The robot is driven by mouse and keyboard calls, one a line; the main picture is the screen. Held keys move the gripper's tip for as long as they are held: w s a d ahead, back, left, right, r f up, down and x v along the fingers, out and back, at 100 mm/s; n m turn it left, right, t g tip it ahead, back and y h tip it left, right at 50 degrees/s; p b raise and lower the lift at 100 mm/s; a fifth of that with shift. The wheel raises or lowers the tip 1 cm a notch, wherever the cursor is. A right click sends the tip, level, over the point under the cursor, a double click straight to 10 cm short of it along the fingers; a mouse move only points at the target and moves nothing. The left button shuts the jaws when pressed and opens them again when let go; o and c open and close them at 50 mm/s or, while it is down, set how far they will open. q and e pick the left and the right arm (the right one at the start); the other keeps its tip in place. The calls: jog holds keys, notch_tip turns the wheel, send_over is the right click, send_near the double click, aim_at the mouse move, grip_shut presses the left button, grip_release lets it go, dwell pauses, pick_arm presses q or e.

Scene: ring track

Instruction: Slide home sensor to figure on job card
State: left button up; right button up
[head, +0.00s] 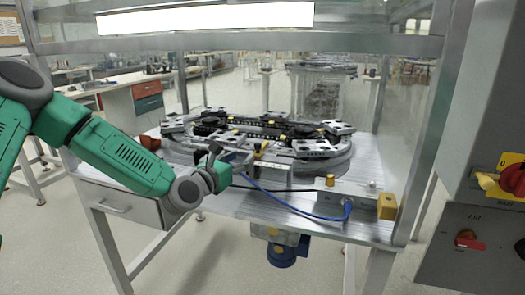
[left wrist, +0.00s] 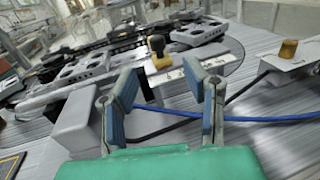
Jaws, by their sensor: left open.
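My left gripper (head: 218,160) is open at the near edge of the ring track (head: 330,160). In the left wrist view its two blue-padded fingers (left wrist: 161,76) are spread, with nothing between them. A yellow block with a black knob (left wrist: 158,54), which looks like the home sensor, stands just beyond the fingertips, apart from them. It sits by a pale strip with small marks (left wrist: 174,82); the figures cannot be read. In the head view a small yellow part (head: 262,149) shows just right of the gripper. No readable job card shows. My right gripper is out of view.
A blue cable (head: 290,205) and a black cable run to a grey box (head: 345,194) with yellow parts at the table's right front. A metal frame and clear panel enclose the table (head: 225,200). A control cabinet (head: 475,240) stands at the right.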

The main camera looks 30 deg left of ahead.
aim_at(255, 149)
pick_arm(q)
jog(key=w, duration=0.3)
jog(key=w+b, duration=0.1)
jog(key=w, duration=0.2)
jog(key=w+a, duration=0.1)
jog(key=w, duration=0.2)
jog(key=shift+w+f, duration=0.15)
jog(key=shift+f, duration=0.1)
jog(key=shift+w+d, duration=0.15)
jog(key=shift+w, duration=0.2)
jog(key=shift+d+r, duration=0.15)
jog(key=shift+d, duration=0.05)
jog(key=c, duration=0.8)
jog(key=shift+a, duration=0.15)
grip_shut()
